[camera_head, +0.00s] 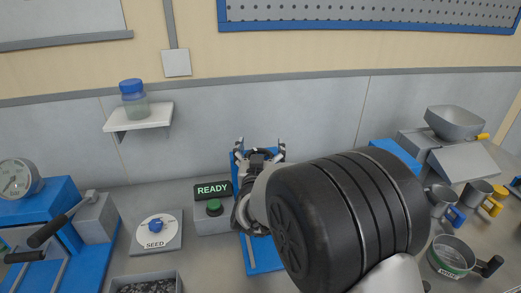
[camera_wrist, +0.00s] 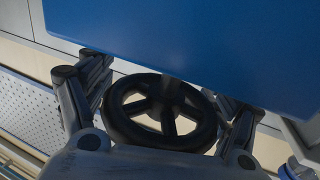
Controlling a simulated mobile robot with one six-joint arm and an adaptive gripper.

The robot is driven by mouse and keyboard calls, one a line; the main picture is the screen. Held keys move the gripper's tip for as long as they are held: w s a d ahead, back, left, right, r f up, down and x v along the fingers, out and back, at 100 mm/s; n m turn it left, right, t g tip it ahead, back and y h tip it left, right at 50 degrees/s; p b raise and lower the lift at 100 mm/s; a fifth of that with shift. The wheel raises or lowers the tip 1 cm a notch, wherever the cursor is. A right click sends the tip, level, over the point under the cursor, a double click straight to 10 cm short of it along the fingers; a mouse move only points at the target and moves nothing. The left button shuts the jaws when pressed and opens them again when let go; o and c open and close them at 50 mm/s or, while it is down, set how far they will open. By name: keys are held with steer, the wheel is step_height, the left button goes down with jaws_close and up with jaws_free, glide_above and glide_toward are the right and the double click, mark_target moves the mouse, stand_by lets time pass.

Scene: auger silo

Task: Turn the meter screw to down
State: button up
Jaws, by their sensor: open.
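A black spoked handwheel (camera_wrist: 160,140), which I take to be the meter screw, sits between my gripper's two fingers in the wrist view, below a blue body (camera_wrist: 200,45). My gripper (camera_head: 261,148) is open, with its fingertips pointing up and away in the head view, in front of a blue stand (camera_head: 264,258). The fingers show on either side of the wheel in the wrist view; I cannot tell if they touch it. My arm hides most of the stand, and the wheel is not clear in the head view.
Left of my gripper are a READY sign (camera_head: 213,190) over a green button (camera_head: 214,207), a SEED dial (camera_head: 155,230) with a blue knob, and a blue press with a gauge (camera_head: 18,178). A jar (camera_head: 134,100) stands on a wall shelf. Cups and a scale (camera_head: 455,125) are right.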

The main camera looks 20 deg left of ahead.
steer(key=shift+c, duration=0.3)
steer(key=c, duration=0.9)
steer(key=shift+f, duration=0.1)
steer(key=shift+c, duration=0.9)
